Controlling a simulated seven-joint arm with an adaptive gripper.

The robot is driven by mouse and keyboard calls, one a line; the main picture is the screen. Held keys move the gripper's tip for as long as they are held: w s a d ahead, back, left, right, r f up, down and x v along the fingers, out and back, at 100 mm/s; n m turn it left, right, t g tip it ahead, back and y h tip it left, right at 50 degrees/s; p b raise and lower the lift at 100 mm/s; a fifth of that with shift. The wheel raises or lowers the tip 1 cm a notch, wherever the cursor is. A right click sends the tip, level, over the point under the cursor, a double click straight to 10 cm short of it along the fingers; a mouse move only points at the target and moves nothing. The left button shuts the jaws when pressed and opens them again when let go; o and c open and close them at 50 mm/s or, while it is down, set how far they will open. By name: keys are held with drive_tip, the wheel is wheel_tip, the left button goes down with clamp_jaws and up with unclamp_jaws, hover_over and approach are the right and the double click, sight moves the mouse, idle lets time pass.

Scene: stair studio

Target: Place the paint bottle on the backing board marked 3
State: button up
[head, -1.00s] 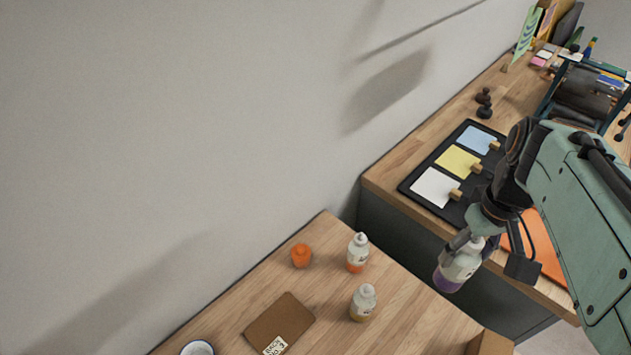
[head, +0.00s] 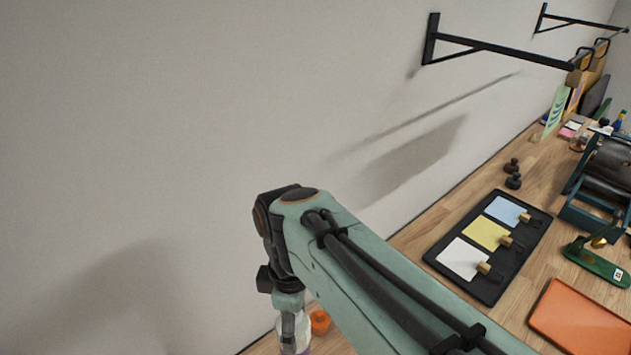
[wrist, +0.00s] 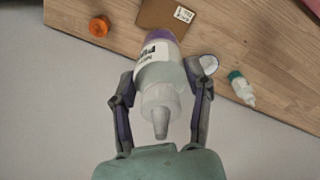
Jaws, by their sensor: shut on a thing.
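My gripper (wrist: 160,98) is shut on a paint bottle (wrist: 158,58) with a purple end, a white label and a clear nozzle. In the wrist view the nozzle points toward my palm and the purple end points away, over the table. In the head view my gripper (head: 289,325) holds the bottle (head: 296,340) at the bottom edge, partly cut off. A brown board (wrist: 168,13) with a white label lies on the wooden table in the wrist view, cut by the top edge. Its number is too small to read.
An orange pot (wrist: 99,26), a white round dish (wrist: 208,63) and a green-capped bottle (wrist: 242,90) are on the table (wrist: 270,60). A black tray with coloured cards (head: 487,288) and an orange tray (head: 580,325) lie on the right-hand counter.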

drive_tip(key=shift+s+a+n, duration=0.4)
drive_tip(key=shift+a+n, duration=0.1)
drive_tip(key=shift+a, duration=0.3)
wheel_tip(320, 180, down, 20)
drive_tip(key=shift+r, duration=0.1)
drive_tip(key=o, duration=1.2)
drive_tip(key=shift+o, duration=0.2)
